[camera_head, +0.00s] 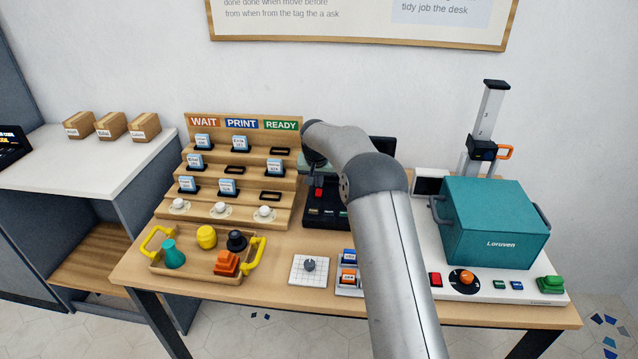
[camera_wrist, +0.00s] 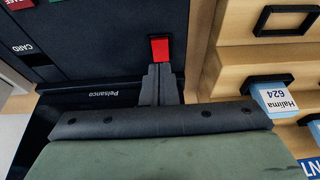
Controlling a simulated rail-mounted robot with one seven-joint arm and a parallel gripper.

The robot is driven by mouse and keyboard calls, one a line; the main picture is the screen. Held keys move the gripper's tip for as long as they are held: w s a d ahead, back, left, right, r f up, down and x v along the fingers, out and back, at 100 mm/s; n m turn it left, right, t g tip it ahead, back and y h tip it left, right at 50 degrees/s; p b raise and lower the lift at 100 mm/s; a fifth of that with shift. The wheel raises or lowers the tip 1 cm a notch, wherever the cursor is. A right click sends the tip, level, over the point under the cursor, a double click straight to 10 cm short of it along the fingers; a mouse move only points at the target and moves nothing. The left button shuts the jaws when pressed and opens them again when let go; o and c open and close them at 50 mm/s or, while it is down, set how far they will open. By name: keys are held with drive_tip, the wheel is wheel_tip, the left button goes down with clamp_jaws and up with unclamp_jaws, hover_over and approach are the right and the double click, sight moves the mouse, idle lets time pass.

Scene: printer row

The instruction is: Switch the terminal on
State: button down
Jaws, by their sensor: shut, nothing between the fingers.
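The terminal is a black unit behind my arm, partly hidden by it; its dark body (camera_head: 322,220) shows in the head view with a red switch (camera_head: 319,192) on it. In the wrist view the terminal (camera_wrist: 110,75) bears the word "Pelsanco", and the red switch (camera_wrist: 160,48) stands near the top centre. My gripper (camera_wrist: 159,68) is shut and empty, its fingertips right at the near edge of the red switch. I cannot tell whether they touch it. The terminal's screen is mostly hidden by my arm.
A stepped wooden rack (camera_head: 230,190) with tagged cards stands left of the terminal. A wooden tray (camera_head: 200,277) with yellow handles holds several coloured pieces at the front left. A teal "Loruven" box (camera_head: 497,220) sits on a white machine at the right.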

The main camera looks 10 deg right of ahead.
sight(322, 192)
drive_tip(key=d+b+v, duration=0.1)
drive_tip(key=v, duration=1)
drive_tip(key=shift+a, duration=0.4)
drive_tip(key=shift+w+r, duration=0.15)
drive_tip(key=shift+w, duration=0.05)
drive_tip(key=p, duration=0.6)
drive_tip(key=shift+w+d+r, duration=0.15)
drive_tip(key=shift+w+d, duration=0.15)
drive_tip(key=shift+d, duration=0.1)
drive_tip(key=p+x, duration=0.1)
drive_tip(key=x, duration=0.3)
drive_tip(key=p+x, duration=0.1)
drive_tip(key=x, duration=0.9)
drive_tip(key=shift+s+p, duration=0.3)
drive_tip(key=shift+p, duration=0.1)
